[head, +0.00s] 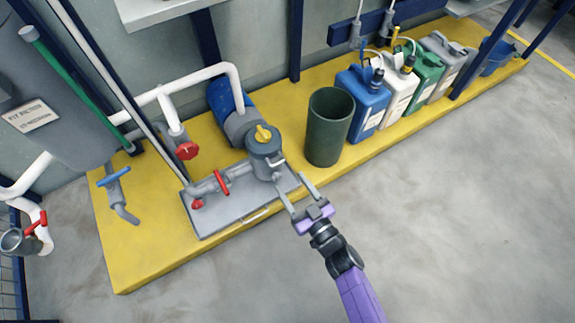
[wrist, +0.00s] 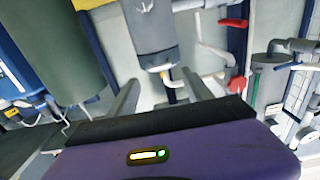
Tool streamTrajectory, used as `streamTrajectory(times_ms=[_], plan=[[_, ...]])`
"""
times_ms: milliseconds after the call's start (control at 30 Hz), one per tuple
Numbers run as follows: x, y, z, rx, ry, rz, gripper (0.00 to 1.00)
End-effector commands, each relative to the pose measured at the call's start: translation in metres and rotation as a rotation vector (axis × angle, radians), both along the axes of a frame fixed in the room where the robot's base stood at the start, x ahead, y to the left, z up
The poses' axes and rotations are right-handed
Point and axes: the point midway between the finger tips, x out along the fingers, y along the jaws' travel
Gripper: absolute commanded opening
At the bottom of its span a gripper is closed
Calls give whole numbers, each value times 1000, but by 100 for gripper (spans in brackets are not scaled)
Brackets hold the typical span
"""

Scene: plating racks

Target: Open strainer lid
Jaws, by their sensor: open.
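The strainer (head: 264,163) is a grey upright pot on a grey tray (head: 235,212). The wrist view looks upside down. There the grey strainer body (wrist: 150,30) is beyond my open fingers (wrist: 162,84); lid details are hard to make out.
A dark green bin (head: 329,126) stands right of the strainer, with blue (head: 362,100) and white (head: 397,95) jugs beyond. Pipes with red valve handles (head: 221,181) are on the left. A yellow platform (head: 140,265) carries these. The grey floor (head: 450,220) in front is clear.

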Motion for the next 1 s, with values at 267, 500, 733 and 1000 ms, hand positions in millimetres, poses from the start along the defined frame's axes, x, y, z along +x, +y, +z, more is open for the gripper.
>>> streamTrajectory(times_ms=[267,500,733,1000], plan=[[34,23,-3,1,-1,-2,59],[56,37,-2,-1,-1,-2,59],[60,40,-1,-2,1,-3,59],[60,40,-1,-3,1,-2,31]])
